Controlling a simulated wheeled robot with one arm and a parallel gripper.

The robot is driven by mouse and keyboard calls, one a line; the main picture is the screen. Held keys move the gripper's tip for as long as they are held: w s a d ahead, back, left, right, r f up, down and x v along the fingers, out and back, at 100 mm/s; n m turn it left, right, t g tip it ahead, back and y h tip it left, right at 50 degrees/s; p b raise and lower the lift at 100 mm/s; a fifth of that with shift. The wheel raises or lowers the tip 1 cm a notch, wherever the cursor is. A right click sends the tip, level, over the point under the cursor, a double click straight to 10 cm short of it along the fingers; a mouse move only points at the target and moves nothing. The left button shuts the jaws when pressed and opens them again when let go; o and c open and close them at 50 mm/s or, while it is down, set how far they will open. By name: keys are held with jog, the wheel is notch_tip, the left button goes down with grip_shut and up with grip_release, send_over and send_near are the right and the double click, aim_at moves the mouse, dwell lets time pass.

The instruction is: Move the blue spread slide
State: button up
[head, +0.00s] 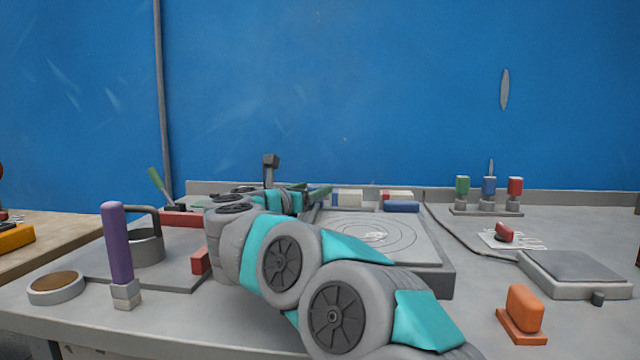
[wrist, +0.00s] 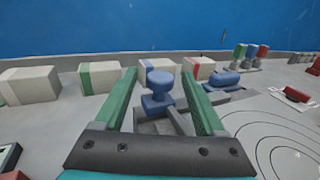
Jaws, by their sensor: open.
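A blue knob-topped piece (wrist: 158,92), which looks like the blue spread slide, stands on a grey base with a slot or rail in the wrist view. My gripper (wrist: 157,76) is open, with its green fingers on either side of the blue knob in that view. I see no contact, and the depth between fingers and knob is hard to judge. In the head view my gripper (head: 318,192) is small and partly covered by my own arm. The knob cannot be made out there.
A blue rounded block (wrist: 221,79) lies right of the fingers, beside a grey plate with rings (head: 380,240). Pale blocks with coloured bands (wrist: 102,76) stand along the back. A purple handle (head: 118,245) stands at left, an orange piece (head: 524,308) at right.

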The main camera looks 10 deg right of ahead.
jog(key=shift+p+x, duration=0.35)
jog(key=shift+x, duration=1.85)
grip_shut()
